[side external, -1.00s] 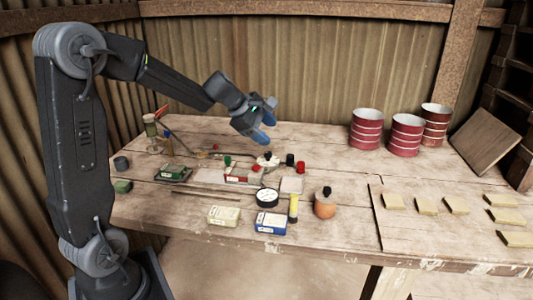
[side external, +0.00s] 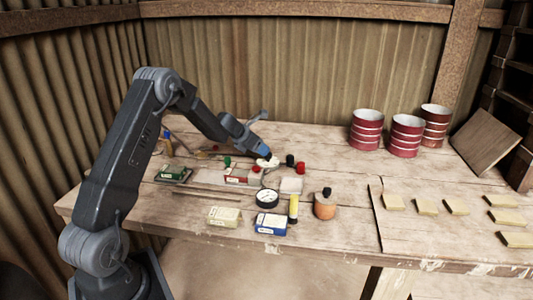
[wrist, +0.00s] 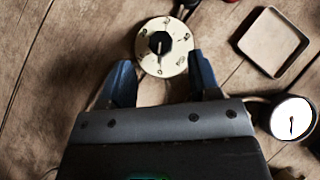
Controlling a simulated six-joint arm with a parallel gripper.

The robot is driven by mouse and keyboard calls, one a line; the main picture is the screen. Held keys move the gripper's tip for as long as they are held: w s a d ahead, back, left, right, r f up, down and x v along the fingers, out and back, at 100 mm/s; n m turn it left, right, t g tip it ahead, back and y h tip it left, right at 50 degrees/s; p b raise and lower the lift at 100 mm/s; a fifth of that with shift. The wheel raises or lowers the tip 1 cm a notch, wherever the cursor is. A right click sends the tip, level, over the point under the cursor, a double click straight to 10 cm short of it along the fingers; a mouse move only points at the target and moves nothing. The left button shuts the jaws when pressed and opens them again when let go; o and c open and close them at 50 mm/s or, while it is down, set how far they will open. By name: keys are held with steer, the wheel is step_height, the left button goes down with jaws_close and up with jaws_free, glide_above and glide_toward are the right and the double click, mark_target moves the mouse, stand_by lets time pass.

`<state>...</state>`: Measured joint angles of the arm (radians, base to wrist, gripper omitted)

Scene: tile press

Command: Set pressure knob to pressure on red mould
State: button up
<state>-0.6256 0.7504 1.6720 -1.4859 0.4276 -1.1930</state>
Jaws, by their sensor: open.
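The pressure knob (wrist: 160,44) is black and sits in the middle of a round cream dial (wrist: 148,62) with dark markings around its rim, too small to read. A pale line on the knob runs roughly up and down in the wrist view. My gripper (wrist: 162,68) is open, its blue fingers either side of the dial's near edge, apart from the knob. In the side view my gripper (side external: 267,154) is low over the dial (side external: 270,163), hiding the knob. The red mould (side external: 236,175) carries a pale label, too small to read, left of the dial.
A green mould (side external: 174,173), a cream mould (side external: 223,216) and a blue mould (side external: 271,223) lie around. A round gauge (side external: 267,198), a square tray (side external: 291,185), a yellow tube (side external: 293,208) and an orange bottle (side external: 325,205) stand nearby. Red cans (side external: 366,131) stand far right.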

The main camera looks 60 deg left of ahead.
mark_target(268, 157)
steer(key=x, duration=0.5)
steer(key=c, duration=0.9)
